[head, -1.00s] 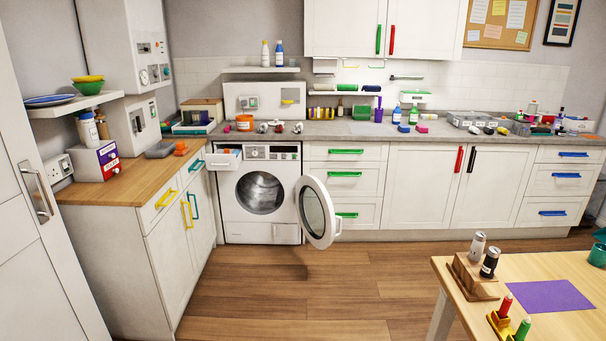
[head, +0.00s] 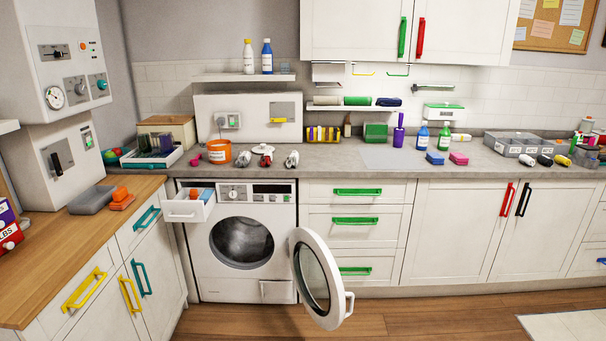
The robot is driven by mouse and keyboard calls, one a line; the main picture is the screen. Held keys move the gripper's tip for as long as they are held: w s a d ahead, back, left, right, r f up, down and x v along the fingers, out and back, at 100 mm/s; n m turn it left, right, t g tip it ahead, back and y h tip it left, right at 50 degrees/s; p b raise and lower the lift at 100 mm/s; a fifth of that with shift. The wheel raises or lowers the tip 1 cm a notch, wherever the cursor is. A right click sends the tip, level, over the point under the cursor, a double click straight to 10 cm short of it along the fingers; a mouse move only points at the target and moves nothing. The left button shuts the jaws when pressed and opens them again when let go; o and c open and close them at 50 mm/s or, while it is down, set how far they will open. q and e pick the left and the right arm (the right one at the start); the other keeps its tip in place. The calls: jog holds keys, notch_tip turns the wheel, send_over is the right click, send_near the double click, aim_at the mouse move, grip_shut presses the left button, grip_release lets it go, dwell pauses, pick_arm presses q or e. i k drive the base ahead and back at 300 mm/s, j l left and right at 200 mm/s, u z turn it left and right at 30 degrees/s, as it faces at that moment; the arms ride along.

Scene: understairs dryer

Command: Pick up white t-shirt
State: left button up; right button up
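No white t-shirt can be made out in the head view. The white dryer (head: 225,285) stands under the counter, left of centre. Its round door (head: 318,279) is swung open to the right, and the dark drum (head: 241,243) shows; I cannot tell whether cloth lies inside. The drawer (head: 188,208) at its top left is pulled out and holds small blue and orange-red items. Neither of my grippers is in view.
The open door juts into the floor space before the green-handled drawers (head: 352,217). A wooden counter (head: 70,245) runs along the left. The grey worktop (head: 330,165) carries an orange tub (head: 219,152) and bottles. Some wooden floor (head: 420,320) is clear in front.

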aim_at(293, 160)
jog(key=i+l+z, duration=0.15)
jog(key=i+z, duration=0.2)
jog(key=i, duration=0.15)
jog(key=i+z, duration=0.4)
jog(key=i+j+z, duration=0.2)
jog(key=i+z, duration=0.15)
jog(key=i, duration=0.25)
jog(key=i+j+z, duration=0.4)
jog(key=i+l+u, duration=0.1)
jog(key=i, duration=0.35)
jog(key=i+l, duration=0.35)
jog(key=i, duration=0.15)
jog(key=i+l+u, duration=0.15)
jog(key=i, duration=0.3)
jog(key=l+u, duration=0.1)
jog(key=u, duration=2.7)
